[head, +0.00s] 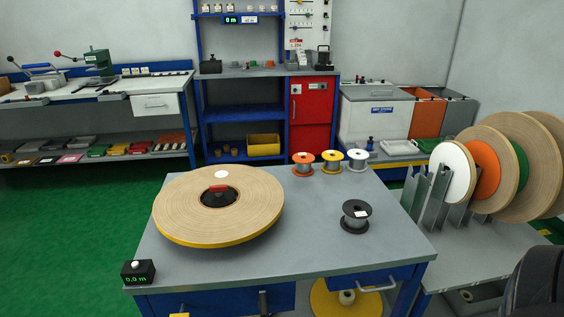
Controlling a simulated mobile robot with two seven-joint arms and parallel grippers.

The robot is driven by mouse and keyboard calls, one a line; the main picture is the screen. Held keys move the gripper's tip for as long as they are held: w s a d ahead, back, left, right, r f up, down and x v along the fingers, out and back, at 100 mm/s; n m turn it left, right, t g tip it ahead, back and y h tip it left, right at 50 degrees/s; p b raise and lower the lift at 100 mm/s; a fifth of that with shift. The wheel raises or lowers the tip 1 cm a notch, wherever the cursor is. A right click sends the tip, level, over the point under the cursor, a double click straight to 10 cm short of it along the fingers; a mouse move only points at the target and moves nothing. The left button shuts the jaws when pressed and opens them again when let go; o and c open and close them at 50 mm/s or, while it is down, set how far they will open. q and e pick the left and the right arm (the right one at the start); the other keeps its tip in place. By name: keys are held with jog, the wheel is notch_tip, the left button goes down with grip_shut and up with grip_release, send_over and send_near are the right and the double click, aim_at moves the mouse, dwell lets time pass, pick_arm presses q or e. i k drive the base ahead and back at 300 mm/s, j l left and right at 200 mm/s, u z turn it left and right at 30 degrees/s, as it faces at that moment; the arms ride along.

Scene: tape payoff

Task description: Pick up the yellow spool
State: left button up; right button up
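The small yellow spool (332,161), wound with grey wire, stands upright at the back edge of the grey table (300,247). It is between an orange spool (303,164) on its left and a white spool (357,160) on its right, with narrow gaps. A black spool (355,217) with a white label stands alone nearer the front right.
A large tan tape roll (185,207) on a yellow disc covers the table's left half. A small black meter (137,272) reads 0.0 m at the front left corner. A rack of large rolls (488,170) stands right. The table's front middle is clear.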

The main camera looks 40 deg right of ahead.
aim_at(333, 159)
jog(key=i+j+u, duration=0.15)
jog(key=u, duration=0.2)
jog(key=i+j+u, duration=0.15)
jog(key=j+u, duration=0.2)
jog(key=i+j+u, duration=0.1)
jog(key=u, duration=0.25)
jog(key=i+j+u, duration=0.2)
jog(key=i, duration=0.4)
jog(key=i+j+u, duration=0.25)
jog(key=i, duration=0.3)
jog(key=i+l+z, duration=0.1)
jog(key=i+z, duration=0.5)
jog(key=z, duration=0.15)
jog(key=i+z, duration=0.35)
jog(key=i+l+z, duration=0.1)
jog(key=i+z, duration=1.35)
jog(key=i, duration=0.8)
jog(key=i+z, duration=0.35)
jog(key=i, duration=0.25)
jog(key=i+j+z, duration=0.2)
jog(key=i+z, duration=0.15)
jog(key=i, duration=0.25)
jog(key=i+l+z, duration=0.1)
jog(key=i+z, duration=0.35)
jog(key=i+j+z, duration=0.15)
jog(key=i+z, duration=0.3)
jog(key=i, duration=0.15)
jog(key=i+z, duration=0.75)
jog(key=i+j+z, duration=0.15)
jog(key=z, duration=0.2)
